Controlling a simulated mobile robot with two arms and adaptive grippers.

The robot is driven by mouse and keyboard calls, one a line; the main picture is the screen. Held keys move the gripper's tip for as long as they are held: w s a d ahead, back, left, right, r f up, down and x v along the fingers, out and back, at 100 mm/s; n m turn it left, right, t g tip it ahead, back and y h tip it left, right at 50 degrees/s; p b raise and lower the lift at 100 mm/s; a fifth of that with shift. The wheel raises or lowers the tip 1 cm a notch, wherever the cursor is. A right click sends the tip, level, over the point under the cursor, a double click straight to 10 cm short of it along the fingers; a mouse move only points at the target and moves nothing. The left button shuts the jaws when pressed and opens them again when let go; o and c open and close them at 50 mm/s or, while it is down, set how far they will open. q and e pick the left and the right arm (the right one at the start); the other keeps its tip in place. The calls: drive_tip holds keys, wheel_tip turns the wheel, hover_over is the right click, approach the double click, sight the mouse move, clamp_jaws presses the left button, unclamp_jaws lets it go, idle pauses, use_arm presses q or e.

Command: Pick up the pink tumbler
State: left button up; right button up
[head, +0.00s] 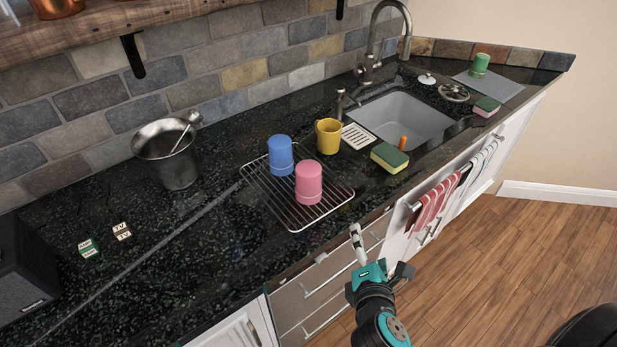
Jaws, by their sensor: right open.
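The pink tumbler (308,182) stands upside down on a wire drying rack (333,205) on the dark counter. A blue tumbler (281,155) stands on the same rack, just behind and to the left of it. My right gripper (378,252) is open and empty in front of the counter's edge. It is below and to the right of the pink tumbler, apart from it. My left gripper is not in the head view.
A yellow mug (328,136) stands behind the rack, with a green-and-yellow sponge (389,158) to its right beside the sink (403,118). A metal bucket (167,154) stands at the left. Striped towels (436,203) hang on the cabinet front. The counter left of the rack is mostly clear.

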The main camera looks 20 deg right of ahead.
sight(312, 183)
drive_tip(key=w+a+r+n+t+y, duration=0.3)
drive_tip(key=a+r+n+t, duration=0.45)
drive_tip(key=n, duration=0.75)
drive_tip(key=w+p, duration=0.1)
drive_tip(key=w, duration=0.2)
drive_tip(key=w+f+g+p, duration=0.1)
drive_tip(key=w, duration=0.3)
drive_tip(key=w+f+g+p, duration=0.1)
drive_tip(key=w, duration=0.3)
drive_tip(key=shift+w+d+p, duration=0.1)
drive_tip(key=shift+w+p, duration=0.05)
drive_tip(key=shift+p, duration=0.2)
drive_tip(key=shift+w+d+f+p, duration=0.15)
drive_tip(key=shift+w, duration=0.8)
drive_tip(key=shift+w+d+f+p, duration=0.1)
drive_tip(key=shift+w+d+f, duration=0.1)
drive_tip(key=shift+w, duration=0.8)
drive_tip(key=shift+w+d+f+p, duration=0.1)
drive_tip(key=shift+w+d+p, duration=0.05)
drive_tip(key=shift+w, duration=0.8)
drive_tip(key=shift+s, duration=0.15)
drive_tip(key=shift+c, duration=0.5)
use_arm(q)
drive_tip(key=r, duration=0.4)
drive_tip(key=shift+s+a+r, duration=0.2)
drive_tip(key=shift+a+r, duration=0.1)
use_arm(e)
drive_tip(key=shift+r, duration=0.15)
drive_tip(key=c, duration=1.4)
